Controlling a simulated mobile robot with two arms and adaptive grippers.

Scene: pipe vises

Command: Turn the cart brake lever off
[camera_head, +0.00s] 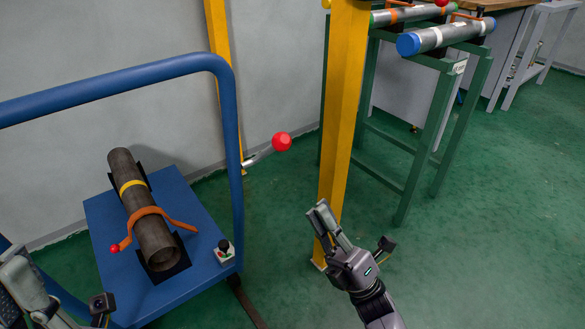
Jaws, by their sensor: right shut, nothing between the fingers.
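The blue cart (103,213) stands at the left with its tall tubular handle. A lever with a red ball knob (281,142) sticks out to the right from the handle's right post on a short silver rod, tilted slightly up. My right gripper (321,217) is below and to the right of the red knob, apart from it, its fingers shut and empty and pointing up. My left gripper (23,286) is at the lower left edge, partly cut off, beside the cart; its finger opening is not clear.
A dark pipe (152,228) lies on the cart under an orange clamp (150,212). A small box with a black knob (224,251) sits at the cart's corner. A yellow post (344,110) stands behind my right gripper. A green stand (437,110) holds pipes. Floor at right is clear.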

